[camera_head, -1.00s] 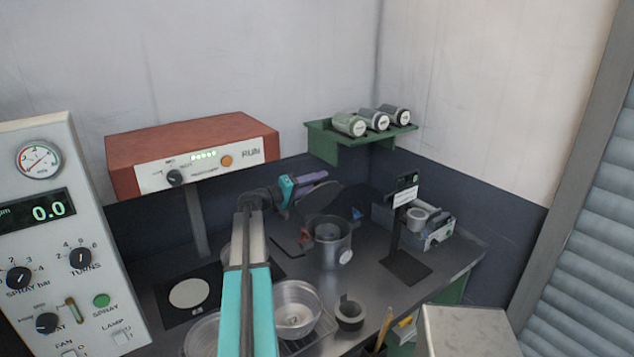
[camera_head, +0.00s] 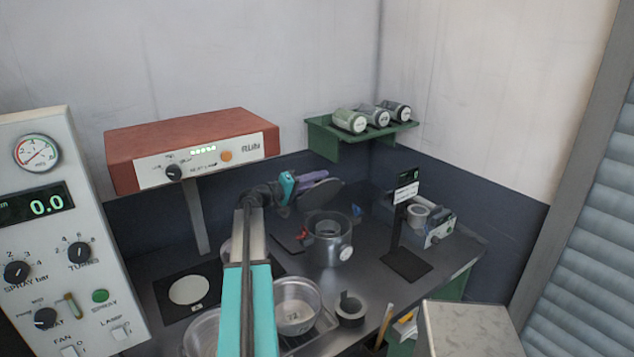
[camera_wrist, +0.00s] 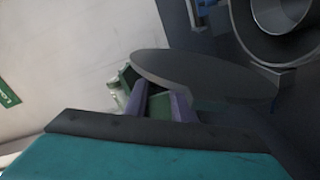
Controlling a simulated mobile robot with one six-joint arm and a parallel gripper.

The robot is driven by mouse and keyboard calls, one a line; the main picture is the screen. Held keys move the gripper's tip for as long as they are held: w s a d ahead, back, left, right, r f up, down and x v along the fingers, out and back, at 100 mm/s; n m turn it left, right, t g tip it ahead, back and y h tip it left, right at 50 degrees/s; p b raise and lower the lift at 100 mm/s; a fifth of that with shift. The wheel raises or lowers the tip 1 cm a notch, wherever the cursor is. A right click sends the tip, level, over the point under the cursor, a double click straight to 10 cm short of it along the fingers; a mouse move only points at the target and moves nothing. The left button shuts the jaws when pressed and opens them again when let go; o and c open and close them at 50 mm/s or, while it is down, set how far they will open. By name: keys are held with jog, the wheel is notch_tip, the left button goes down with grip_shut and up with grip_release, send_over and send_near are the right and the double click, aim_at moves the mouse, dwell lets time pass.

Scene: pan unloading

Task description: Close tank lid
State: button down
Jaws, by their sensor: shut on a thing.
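The tank (camera_head: 331,245) is a round metal pot with an open top, standing on the bench with a pale round label on its front. The lid (camera_head: 322,193) is a dark, thin disc, tilted above and behind the tank's rim. My gripper (camera_head: 312,180) has purple fingers and is shut on the lid at its edge. In the wrist view, the lid (camera_wrist: 215,80) spans the middle, with my gripper's fingers (camera_wrist: 158,105) at its near left edge. A round metal opening (camera_wrist: 280,12), likely the tank's, shows at the upper right. The finger contact is partly hidden.
A metal pan (camera_head: 297,306) and a dark ring (camera_head: 350,309) lie in front of the tank. A green shelf (camera_head: 345,140) with jars is above. A red control box (camera_head: 190,145) stands left.

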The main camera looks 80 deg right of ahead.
aim_at(326, 192)
jog(key=shift+s+a+f+m+b, duration=0.7)
jog(key=shift+s+a+m+b, duration=0.25)
jog(key=shift+b, duration=2.5)
jog(key=shift+s+a+f+m+b, duration=0.7)
jog(key=shift+a+m+b, duration=0.35)
jog(key=shift+b, duration=2.4)
jog(key=shift+s+a+f+m+b, duration=0.2)
jog(key=shift+s+m+b, duration=0.25)
jog(key=shift+b, duration=0.7)
jog(key=shift+a+r+m+b, duration=0.1)
jog(key=shift+m+b, duration=0.15)
jog(key=shift+b, duration=0.05)
jog(key=c, duration=1.5)
grip_release()
jog(key=shift+w+a, duration=0.1)
jog(key=b+v, duration=0.2)
jog(key=v, duration=1.1)
jog(key=shift+w+a, duration=0.2)
jog(key=shift+a, duration=0.05)
jog(key=shift+s, duration=0.15)
